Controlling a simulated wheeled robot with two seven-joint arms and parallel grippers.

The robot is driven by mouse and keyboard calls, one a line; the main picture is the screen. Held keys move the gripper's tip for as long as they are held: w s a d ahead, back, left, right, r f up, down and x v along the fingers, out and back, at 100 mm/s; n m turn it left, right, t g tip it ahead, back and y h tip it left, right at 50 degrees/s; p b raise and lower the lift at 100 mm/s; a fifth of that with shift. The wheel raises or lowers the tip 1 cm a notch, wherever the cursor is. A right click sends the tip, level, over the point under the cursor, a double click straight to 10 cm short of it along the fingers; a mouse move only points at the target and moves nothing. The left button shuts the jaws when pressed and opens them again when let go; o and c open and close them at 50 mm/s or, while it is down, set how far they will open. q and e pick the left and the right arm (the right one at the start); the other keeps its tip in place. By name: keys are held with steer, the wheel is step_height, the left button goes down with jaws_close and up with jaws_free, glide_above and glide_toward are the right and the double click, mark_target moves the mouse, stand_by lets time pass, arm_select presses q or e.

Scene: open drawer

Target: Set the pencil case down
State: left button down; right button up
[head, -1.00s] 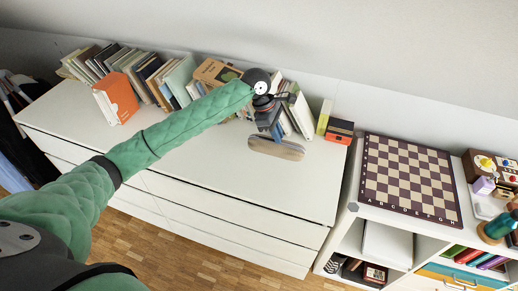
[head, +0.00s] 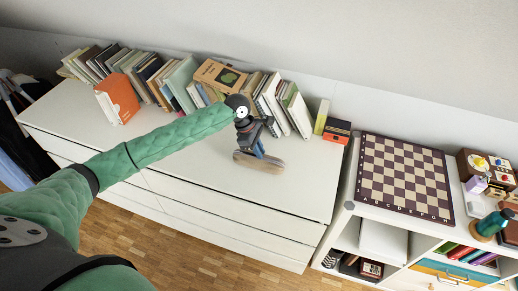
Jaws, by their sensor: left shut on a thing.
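The pencil case (head: 262,163) is an elongated brown and grey shape with rounded ends at the right part of the white dresser top. My left gripper (head: 258,151) is shut on it from above, and the fingers partly hide its upper edge. The case looks very close to the dresser top (head: 210,165); I cannot tell whether it touches. My right gripper is not in view.
A row of books (head: 180,80) lines the wall behind, with an orange book (head: 117,98) at its left. A chessboard (head: 405,175) lies on the white shelf to the right. The dresser top in front of the books is mostly clear.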

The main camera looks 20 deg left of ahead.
arm_select(q)
steer(key=shift+f, duration=0.1)
steer(key=c, duration=1.7)
jaws_free()
steer(key=shift+o, duration=1.3)
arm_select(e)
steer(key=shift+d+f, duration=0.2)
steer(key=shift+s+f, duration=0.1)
